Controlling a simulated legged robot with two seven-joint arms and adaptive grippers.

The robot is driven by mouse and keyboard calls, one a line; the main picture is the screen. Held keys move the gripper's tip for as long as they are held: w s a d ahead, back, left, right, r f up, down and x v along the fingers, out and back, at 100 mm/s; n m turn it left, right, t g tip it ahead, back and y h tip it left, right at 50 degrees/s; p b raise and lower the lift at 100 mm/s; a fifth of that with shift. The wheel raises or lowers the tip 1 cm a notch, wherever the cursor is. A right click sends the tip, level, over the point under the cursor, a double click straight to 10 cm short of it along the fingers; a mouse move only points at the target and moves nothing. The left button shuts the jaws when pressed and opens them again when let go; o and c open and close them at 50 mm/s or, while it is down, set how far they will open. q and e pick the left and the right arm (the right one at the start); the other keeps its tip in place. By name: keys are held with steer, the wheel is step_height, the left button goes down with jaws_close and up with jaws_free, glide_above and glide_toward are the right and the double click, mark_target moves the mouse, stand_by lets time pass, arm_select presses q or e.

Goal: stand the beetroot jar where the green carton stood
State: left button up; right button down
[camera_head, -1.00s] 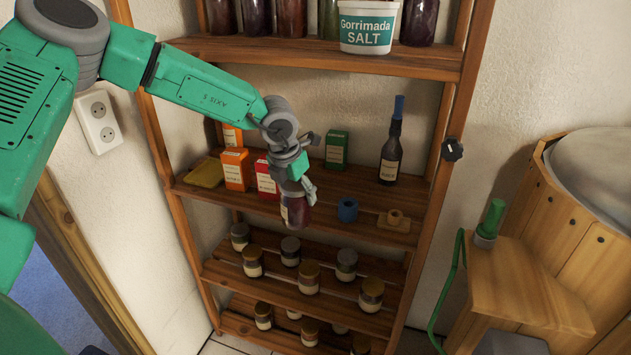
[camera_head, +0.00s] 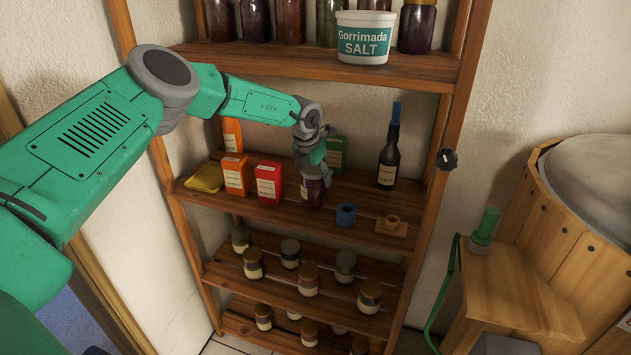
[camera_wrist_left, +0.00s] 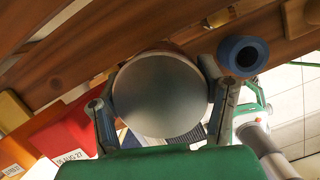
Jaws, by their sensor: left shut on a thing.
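The beetroot jar (camera_head: 313,192), dark red, is upright in my left gripper (camera_head: 312,172) over the front of the middle shelf (camera_head: 285,212). It is just right of the red carton (camera_head: 269,184) and left of the blue ring (camera_head: 346,214). I cannot tell whether its base touches the shelf. In the left wrist view the jar's round grey lid (camera_wrist_left: 160,93) sits between the two fingers of the left gripper (camera_wrist_left: 160,110). The green carton (camera_head: 337,152) stands farther back, partly hidden by my gripper. My right gripper is not in view.
An orange carton (camera_head: 236,175) and yellow dish (camera_head: 205,179) stand to the left. A dark bottle (camera_head: 388,155) and a small wooden piece (camera_head: 392,224) are to the right. The upper shelf (camera_head: 300,58) with jars and a salt tub (camera_head: 363,38) hangs above.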

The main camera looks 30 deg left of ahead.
arm_select(q)
steer(key=shift+f, duration=1)
steer(key=o, duration=1.6)
